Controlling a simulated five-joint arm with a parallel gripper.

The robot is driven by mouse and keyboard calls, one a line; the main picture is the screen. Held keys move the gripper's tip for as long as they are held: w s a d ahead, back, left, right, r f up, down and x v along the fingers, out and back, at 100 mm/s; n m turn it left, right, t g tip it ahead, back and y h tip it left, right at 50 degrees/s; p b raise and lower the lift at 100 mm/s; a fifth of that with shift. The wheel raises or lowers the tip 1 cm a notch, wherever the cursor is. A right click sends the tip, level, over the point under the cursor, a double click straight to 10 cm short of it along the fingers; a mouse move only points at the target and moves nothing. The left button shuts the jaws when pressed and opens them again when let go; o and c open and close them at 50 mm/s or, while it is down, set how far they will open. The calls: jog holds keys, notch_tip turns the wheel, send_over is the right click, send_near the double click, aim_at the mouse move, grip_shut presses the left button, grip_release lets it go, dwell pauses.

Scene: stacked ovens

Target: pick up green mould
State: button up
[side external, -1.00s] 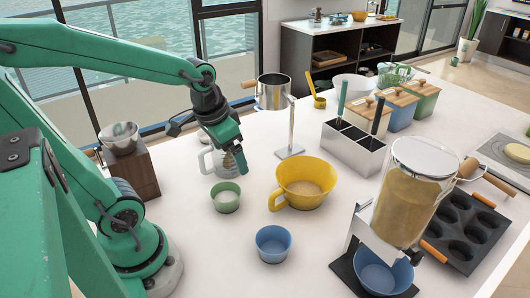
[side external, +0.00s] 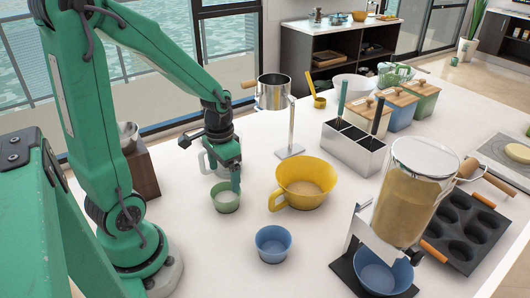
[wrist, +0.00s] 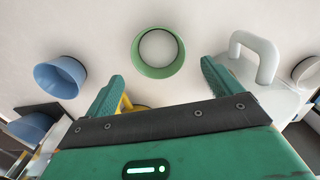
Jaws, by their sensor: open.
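The green mould (side external: 227,201) is a small round cup standing upright on the white counter, with pale content inside. In the wrist view the green mould (wrist: 158,52) lies ahead of and between my two fingers, apart from both. My gripper (side external: 232,180) is open and empty, pointing down just above and behind the mould. A fingertip overlaps the mould's rim in the side view, and I cannot tell whether it touches. In the wrist view my gripper (wrist: 158,80) shows both textured green fingers spread wide.
A blue mould (side external: 272,246) stands in front. A dispenser (side external: 405,195) and muffin tin (side external: 462,228) are further right.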

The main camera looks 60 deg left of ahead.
aim_at(226, 193)
jog(key=shift+f, duration=1.15)
jog(key=shift+s+d+f, duration=0.1)
jog(key=shift+f, duration=2.5)
jog(key=c, duration=1.1)
